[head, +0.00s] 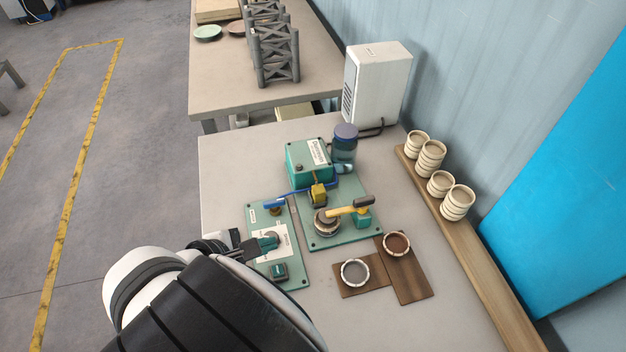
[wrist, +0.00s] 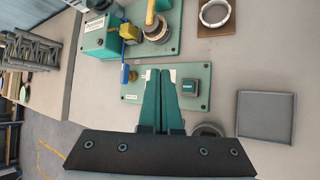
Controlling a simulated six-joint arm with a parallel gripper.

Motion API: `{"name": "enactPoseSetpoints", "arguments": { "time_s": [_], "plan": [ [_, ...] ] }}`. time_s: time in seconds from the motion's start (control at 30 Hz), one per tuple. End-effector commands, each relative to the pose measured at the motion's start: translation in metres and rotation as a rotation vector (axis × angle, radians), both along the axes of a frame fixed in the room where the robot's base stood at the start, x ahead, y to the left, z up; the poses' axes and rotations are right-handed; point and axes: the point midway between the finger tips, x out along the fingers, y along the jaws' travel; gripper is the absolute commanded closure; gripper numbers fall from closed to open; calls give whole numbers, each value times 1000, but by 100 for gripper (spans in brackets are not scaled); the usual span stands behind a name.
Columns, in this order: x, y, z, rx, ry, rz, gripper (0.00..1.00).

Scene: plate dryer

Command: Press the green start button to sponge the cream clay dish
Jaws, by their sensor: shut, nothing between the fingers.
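The green control panel (head: 293,262) lies flat on the table, with a white label and a dark green square push-button (head: 279,270) near its front end. The button also shows in the wrist view (wrist: 189,88), just right of my fingertips. My gripper (head: 272,241) is shut and empty, its fingers over the panel's white label. Whether the tips touch the panel I cannot tell, and they hide part of it. On the machine's round holder (head: 327,222) sits a round, pale-rimmed piece, partly under a yellow arm (head: 342,210); I cannot tell whether it is the cream clay dish.
Two round dishes, grey-white (head: 355,286) and brown (head: 397,254), rest on wooden boards at the right. Several cream cups (head: 431,158) stand on a wooden shelf. A blue lever (head: 270,204) rises from the panel's far end.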

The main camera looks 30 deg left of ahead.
Motion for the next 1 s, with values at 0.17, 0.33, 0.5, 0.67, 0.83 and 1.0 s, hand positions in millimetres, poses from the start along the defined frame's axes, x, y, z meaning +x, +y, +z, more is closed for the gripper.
{"name": "enactPoseSetpoints", "arguments": {
  "time_s": [0.17, 0.33, 0.5, 0.67, 0.83, 1.0],
  "plan": [
    [0, -1, -20, -4, 1, -1, 100],
    [0, -1, -46, -4, 1, -1, 100],
    [0, -1, -69, -3, 1, -2, 100],
    [0, -1, -82, -1, 0, -3, 100],
    [0, -1, -86, 0, 1, -2, 100],
    [0, -1, -86, 0, 1, -3, 100]
  ]
}}
